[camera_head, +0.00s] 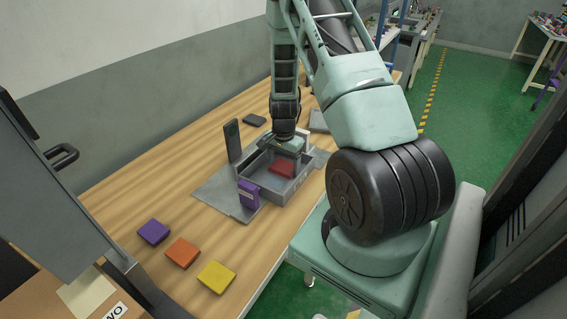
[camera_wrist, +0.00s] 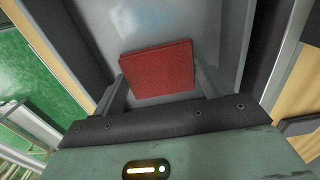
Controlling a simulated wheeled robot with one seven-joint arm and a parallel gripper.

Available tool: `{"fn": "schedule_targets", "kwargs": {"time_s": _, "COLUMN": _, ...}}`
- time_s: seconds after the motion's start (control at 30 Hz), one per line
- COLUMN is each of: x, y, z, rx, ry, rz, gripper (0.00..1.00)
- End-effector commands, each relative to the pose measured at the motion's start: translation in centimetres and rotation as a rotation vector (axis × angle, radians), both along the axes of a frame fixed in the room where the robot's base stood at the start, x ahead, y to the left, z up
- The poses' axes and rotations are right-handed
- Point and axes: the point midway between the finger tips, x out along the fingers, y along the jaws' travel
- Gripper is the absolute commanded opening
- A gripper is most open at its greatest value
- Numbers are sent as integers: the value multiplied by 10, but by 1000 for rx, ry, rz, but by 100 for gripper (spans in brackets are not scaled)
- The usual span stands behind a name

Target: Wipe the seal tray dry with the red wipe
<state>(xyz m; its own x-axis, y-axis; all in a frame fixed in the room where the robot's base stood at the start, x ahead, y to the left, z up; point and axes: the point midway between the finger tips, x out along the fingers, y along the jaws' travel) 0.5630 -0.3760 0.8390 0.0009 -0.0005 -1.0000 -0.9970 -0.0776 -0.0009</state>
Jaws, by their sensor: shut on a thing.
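The red wipe (camera_wrist: 158,68) is a flat red block held between my gripper's two fingers (camera_wrist: 160,92) in the wrist view. In the head view the red wipe (camera_head: 282,168) is inside the grey seal tray (camera_head: 287,191), and my gripper (camera_head: 290,148) is above it at the tray's far side. The wrist view shows the tray's grey floor (camera_wrist: 205,22) with a pale bluish patch (camera_wrist: 145,14) ahead of the wipe. I cannot tell whether the wipe touches the floor. My arm hides part of the tray's far side.
A purple block (camera_head: 248,194) stands at the tray's near left corner, and a dark upright plate (camera_head: 233,141) stands behind it. Purple (camera_head: 154,232), orange (camera_head: 182,253) and yellow (camera_head: 216,277) blocks lie on the wooden table (camera_head: 150,190). A dark block (camera_head: 255,120) lies farther back.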

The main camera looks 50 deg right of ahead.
Motion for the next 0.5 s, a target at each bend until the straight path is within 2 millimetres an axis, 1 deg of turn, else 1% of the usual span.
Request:
{"fn": "schedule_targets", "kwargs": {"time_s": 0.03, "x": 0, "y": 4, "z": 0, "rx": 2, "ry": 1, "rz": 1, "gripper": 55}}
{"fn": "schedule_targets", "kwargs": {"time_s": 0.5, "x": -2, "y": 27, "z": 0, "rx": 2, "ry": 1, "rz": 1, "gripper": 55}}
